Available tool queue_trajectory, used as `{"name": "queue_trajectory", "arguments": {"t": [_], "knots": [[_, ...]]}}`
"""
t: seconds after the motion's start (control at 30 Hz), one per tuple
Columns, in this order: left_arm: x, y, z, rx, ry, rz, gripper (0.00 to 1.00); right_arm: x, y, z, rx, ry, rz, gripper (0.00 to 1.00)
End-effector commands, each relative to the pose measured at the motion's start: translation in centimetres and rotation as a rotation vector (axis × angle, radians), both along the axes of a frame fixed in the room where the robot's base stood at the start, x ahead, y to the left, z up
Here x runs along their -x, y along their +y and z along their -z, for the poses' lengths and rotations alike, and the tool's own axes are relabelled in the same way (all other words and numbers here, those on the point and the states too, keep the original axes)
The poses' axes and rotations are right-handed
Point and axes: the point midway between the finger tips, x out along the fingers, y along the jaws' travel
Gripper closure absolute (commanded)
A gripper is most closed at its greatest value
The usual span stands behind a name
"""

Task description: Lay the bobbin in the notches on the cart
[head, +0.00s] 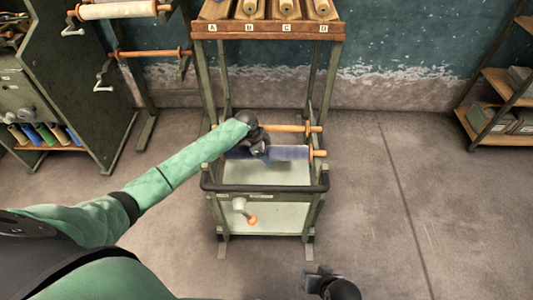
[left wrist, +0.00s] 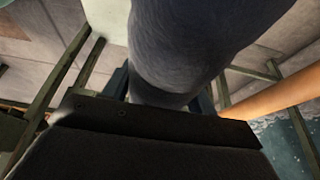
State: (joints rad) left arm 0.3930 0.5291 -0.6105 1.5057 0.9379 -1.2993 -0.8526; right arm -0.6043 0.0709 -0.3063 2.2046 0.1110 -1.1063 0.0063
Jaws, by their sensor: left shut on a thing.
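The bobbin (head: 290,153) is a dark blue roll with orange wooden ends, lying crosswise over the cart. My left gripper (head: 261,154) is shut around its middle. In the left wrist view the blue roll (left wrist: 190,45) fills the upper middle between the fingers. The cart (head: 265,188) is a grey-green metal frame with a dark front rail and pale panels. The notches are too small to make out, and I cannot tell whether the bobbin's ends touch the frame. My right gripper (head: 318,278) is at the bottom edge, partly cut off; its jaws are unclear.
A bare wooden rod (head: 300,128) crosses the cart just behind the bobbin; it also shows in the left wrist view (left wrist: 270,97). A rack of rolls marked A to D (head: 268,30) stands above. A winding stand (head: 145,54) is at left, shelves (head: 490,80) at right. The floor at right is clear.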

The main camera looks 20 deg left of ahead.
Motion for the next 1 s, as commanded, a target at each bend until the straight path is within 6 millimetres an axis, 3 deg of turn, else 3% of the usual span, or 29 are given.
{"name": "queue_trajectory", "arguments": {"t": [0.4,0.43,0.53,0.93,1.0], "knots": [[-0.1,0.0,0.2,0.001,-0.001,0.0,0.8,-0.1,0.0,-0.5,0.0,-0.003,0.001,0.64],[-0.1,0.0,0.2,0.001,-0.001,0.0,0.39,-0.1,0.0,-0.5,0.0,-0.003,0.001,0.64],[0.0,0.0,0.2,0.001,-0.001,0.0,0.19,-0.2,0.0,-0.5,0.0,-0.004,0.001,0.64],[0.0,0.0,0.3,0.0,0.0,0.0,0.17,-0.1,-0.1,-0.4,0.002,0.004,0.0,0.64],[0.0,0.0,0.3,0.0,0.0,0.0,0.17,0.0,-0.2,-1.4,0.004,0.009,-0.004,0.64]]}}
